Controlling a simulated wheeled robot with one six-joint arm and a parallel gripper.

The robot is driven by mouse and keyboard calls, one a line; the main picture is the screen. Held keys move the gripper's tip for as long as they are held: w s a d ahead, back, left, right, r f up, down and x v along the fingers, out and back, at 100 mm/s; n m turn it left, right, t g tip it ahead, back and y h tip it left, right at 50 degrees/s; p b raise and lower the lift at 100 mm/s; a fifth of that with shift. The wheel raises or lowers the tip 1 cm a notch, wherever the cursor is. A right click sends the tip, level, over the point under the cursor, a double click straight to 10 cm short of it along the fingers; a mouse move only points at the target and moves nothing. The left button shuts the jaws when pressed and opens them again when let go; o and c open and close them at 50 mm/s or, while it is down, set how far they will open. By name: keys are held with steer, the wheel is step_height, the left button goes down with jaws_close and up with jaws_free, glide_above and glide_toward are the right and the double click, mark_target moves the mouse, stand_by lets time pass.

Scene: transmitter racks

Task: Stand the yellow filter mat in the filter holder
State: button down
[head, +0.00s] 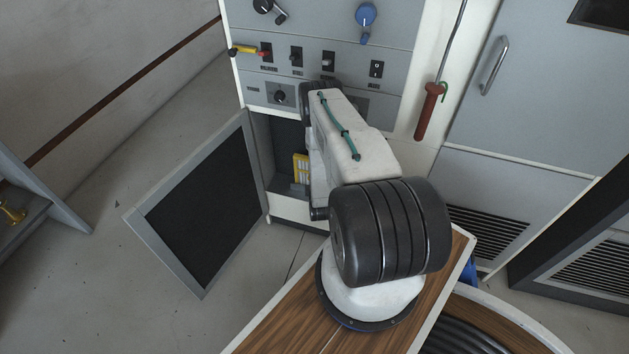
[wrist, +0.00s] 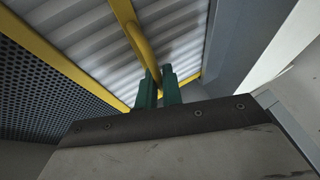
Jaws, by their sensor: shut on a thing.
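The yellow filter mat (head: 300,167) shows in the head view as a small yellow-edged piece inside the open cabinet bay, partly hidden behind my arm. In the wrist view the mat (wrist: 182,22) fills the upper middle, with white pleats and a yellow frame. My gripper (wrist: 158,84) has green fingers shut on a yellow bar of the mat. In the head view my arm hides the gripper. The filter holder seems to be the grey ledge (head: 291,189) low in the bay. I cannot tell whether the mat is seated in it.
A grey-framed door with a dark panel (head: 205,205) stands open left of the bay. Switches and knobs (head: 297,56) are above it. A red-handled rod (head: 428,112) hangs at the right. A dark perforated panel (wrist: 50,85) is left of the mat in the wrist view.

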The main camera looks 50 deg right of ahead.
steer(key=c, duration=1.5)
jaws_free()
steer(key=shift+v, duration=3.9)
